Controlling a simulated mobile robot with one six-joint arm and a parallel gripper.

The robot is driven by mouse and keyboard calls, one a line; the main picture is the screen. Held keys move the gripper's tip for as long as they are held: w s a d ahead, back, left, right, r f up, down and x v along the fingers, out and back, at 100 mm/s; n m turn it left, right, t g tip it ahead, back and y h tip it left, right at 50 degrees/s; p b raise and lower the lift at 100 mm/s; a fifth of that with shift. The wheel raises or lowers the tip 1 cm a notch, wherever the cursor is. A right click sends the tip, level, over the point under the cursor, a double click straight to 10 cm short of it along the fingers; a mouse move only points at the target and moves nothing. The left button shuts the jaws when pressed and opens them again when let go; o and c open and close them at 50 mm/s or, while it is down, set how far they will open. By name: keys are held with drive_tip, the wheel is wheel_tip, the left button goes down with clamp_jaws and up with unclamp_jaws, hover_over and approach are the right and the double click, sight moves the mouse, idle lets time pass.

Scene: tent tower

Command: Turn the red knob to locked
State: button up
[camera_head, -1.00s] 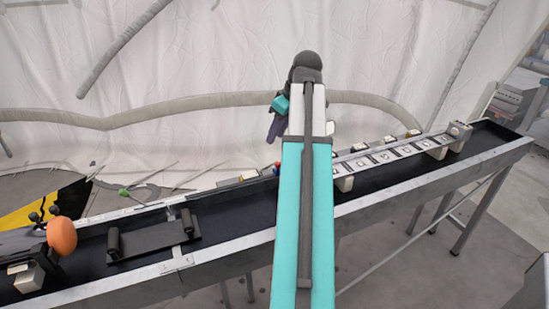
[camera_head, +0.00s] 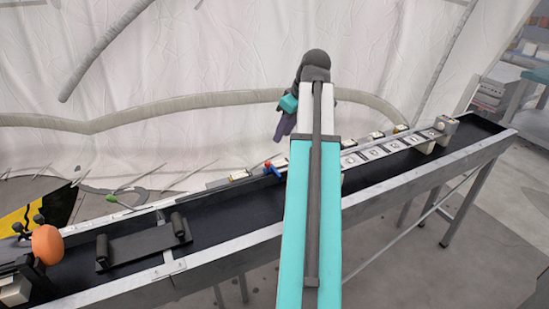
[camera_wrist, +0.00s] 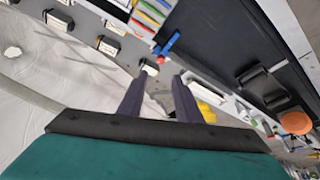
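A small red knob (camera_head: 267,164) sits with a blue part on the back edge of the long black bench, just left of my arm. In the wrist view a red end (camera_wrist: 161,60) shows on a blue bar (camera_wrist: 170,42), beyond my fingertips. I cannot read its setting or any locked mark. My gripper (camera_head: 282,138) hangs above and behind the bench, apart from the knob. In the wrist view my gripper (camera_wrist: 160,77) has its two dark fingers spread with nothing between them.
The bench (camera_head: 375,191) carries a black bracket (camera_head: 145,242) and, at the left, a large orange disc (camera_head: 47,245). A row of white panels (camera_head: 378,154) lies right of my arm. A white tent wall (camera_head: 200,60) stands close behind.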

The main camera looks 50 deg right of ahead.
sight(268, 162)
drive_tip(key=shift+o, duration=0.6)
drive_tip(key=shift+w+a, duration=0.1)
drive_tip(key=shift+a, duration=0.05)
drive_tip(key=shift+f, duration=0.1)
drive_tip(key=shift+p+x, duration=0.9)
drive_tip(key=shift+x, duration=5.9)
drive_tip(key=shift+c, duration=0.4)
